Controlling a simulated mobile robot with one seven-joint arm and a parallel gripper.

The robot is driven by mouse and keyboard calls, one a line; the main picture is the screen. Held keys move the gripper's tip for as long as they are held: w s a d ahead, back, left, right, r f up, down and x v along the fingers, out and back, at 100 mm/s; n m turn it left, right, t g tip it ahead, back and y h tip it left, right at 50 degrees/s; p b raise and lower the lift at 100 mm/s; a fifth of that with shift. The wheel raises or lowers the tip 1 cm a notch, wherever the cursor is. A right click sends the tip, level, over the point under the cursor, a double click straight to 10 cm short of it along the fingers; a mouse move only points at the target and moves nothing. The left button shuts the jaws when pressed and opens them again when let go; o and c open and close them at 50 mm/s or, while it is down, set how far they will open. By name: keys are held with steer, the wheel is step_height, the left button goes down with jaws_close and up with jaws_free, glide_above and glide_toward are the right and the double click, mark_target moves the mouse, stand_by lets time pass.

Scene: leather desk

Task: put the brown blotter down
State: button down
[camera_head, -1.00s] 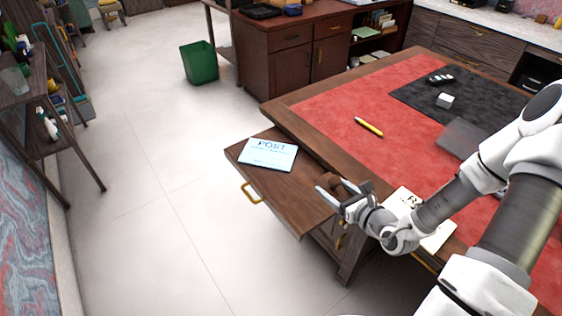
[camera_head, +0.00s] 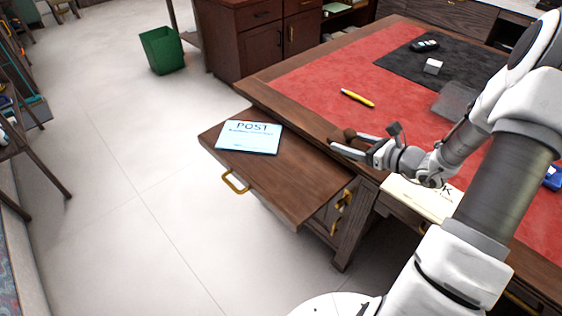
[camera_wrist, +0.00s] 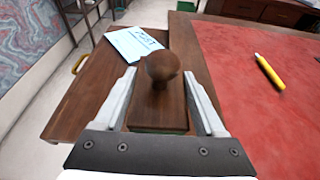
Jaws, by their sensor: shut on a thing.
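My gripper (camera_head: 342,146) is shut on the brown blotter (camera_wrist: 158,108), a dark wooden block with a round knob on top. In the wrist view the gripper's fingers (camera_wrist: 162,92) lie along both sides of the block, with the knob standing up between them. In the head view the blotter (camera_head: 349,134) is small and partly hidden by the gripper, near the desk's wooden edge by the pull-out board (camera_head: 290,185). I cannot tell how high it is above the surface.
A light blue POST pad (camera_head: 249,138) lies on the pull-out board's far part; its near part is bare. The desk has a red leather top (camera_head: 320,85) with a yellow pen (camera_head: 357,98). A white paper (camera_head: 425,197) lies at the desk's front edge, below my arm.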

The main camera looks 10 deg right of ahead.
steer(key=b, duration=0.3)
glide_above(303, 175)
step_height(303, 175, down, 7)
steer(key=shift+a+r, duration=0.1)
steer(key=shift+f+b, duration=0.35)
steer(key=shift+f, duration=1.6)
steer(key=shift+f, duration=0.2)
jaws_free()
steer(key=shift+r, duration=0.1)
